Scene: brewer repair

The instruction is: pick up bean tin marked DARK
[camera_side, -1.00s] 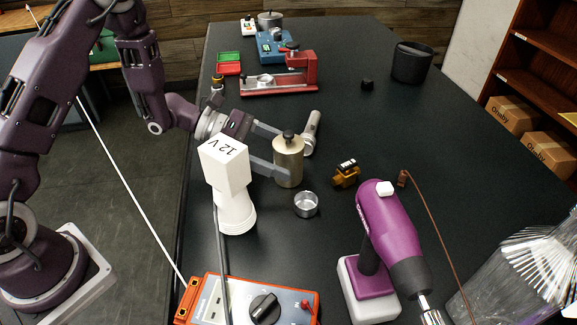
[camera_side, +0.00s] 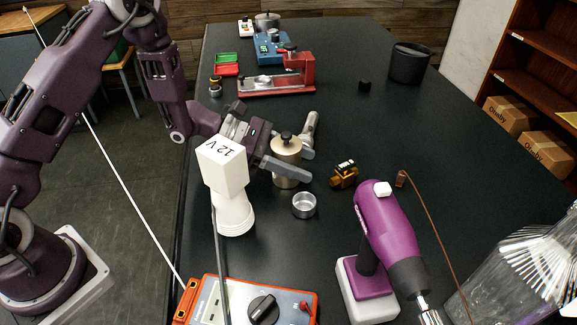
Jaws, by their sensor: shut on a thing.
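A brass-coloured cylindrical tin (camera_side: 286,149) with a black knob on its lid stands upright on the black table. No DARK marking can be read on it from this side. My gripper (camera_side: 296,162) reaches it from the left, with one finger across its near side and the other showing past its far right side. The jaws are shut on the tin, and the near finger hides part of its body. The tin's base appears to be at table level; I see no clear gap beneath it.
A white 12 V block (camera_side: 222,165) on a white base stands close in front of my gripper. A small metal cup (camera_side: 304,205), a brass-and-black part (camera_side: 344,175) and a silver cylindrical tool (camera_side: 310,128) lie near the tin. A purple drill (camera_side: 388,230) and multimeter (camera_side: 260,300) are nearer.

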